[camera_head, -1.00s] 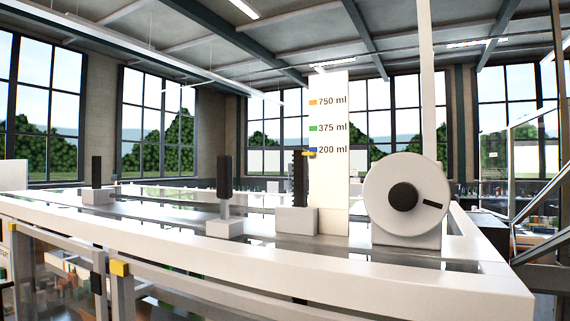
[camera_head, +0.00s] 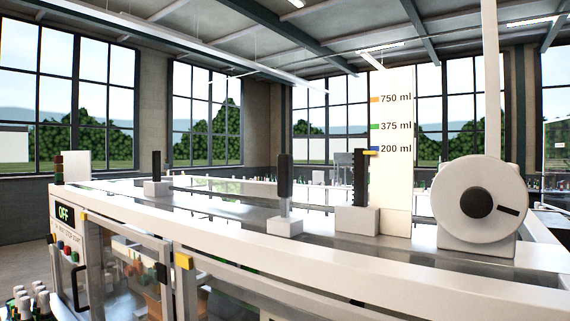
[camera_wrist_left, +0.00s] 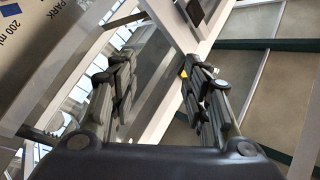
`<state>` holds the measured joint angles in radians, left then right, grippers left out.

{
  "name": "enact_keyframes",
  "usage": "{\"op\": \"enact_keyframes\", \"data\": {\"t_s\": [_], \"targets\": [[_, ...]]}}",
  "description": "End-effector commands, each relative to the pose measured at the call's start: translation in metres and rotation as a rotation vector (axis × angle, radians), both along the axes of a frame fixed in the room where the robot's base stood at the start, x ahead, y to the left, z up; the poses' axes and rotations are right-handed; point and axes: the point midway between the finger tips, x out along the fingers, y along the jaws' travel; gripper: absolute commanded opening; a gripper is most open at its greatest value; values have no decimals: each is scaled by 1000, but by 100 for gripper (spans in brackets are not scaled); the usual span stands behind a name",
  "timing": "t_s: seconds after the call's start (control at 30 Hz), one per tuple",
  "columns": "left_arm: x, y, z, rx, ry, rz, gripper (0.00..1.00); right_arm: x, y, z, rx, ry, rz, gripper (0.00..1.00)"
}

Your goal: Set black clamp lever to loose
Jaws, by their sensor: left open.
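Two black upright levers stand on white blocks on the machine's top in the head view. One lever (camera_head: 285,175) is near the middle and another lever (camera_head: 156,165) is farther left. I cannot tell which is the clamp lever, nor its setting. A black toothed upright (camera_head: 361,180) with a yellow pointer (camera_head: 369,153) stands beside the white scale board (camera_head: 395,215); the pointer is by the 200 ml mark. My left gripper (camera_wrist_left: 157,88) is open and empty in the left wrist view, fingers apart, with the board (camera_wrist_left: 45,60) at upper left. No gripper shows in the head view.
A white wheel (camera_head: 455,203) with a black hub stands right of the board. A panel (camera_head: 66,213) reading OFF, with coloured buttons, is at the left. Bottles (camera_head: 33,303) stand at lower left. The machine's long pale front rail (camera_head: 330,252) runs across the view.

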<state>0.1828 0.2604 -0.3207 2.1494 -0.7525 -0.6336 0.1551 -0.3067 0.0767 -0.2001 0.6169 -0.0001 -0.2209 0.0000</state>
Motion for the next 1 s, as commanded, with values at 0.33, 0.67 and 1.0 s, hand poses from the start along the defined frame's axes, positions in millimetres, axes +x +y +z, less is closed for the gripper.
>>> {"op": "enact_keyframes", "data": {"t_s": [0.33,0.67,1.0], "targets": [[-32,-137,228,727,-755,-198,43,6,-2,1,-2,-7,1,0],[-28,-215,278,1665,-953,-211,43,8,-4,1,-4,-11,2,0],[27,-152,326,2274,-608,-18,43,8,-4,1,-4,-12,2,0]]}}
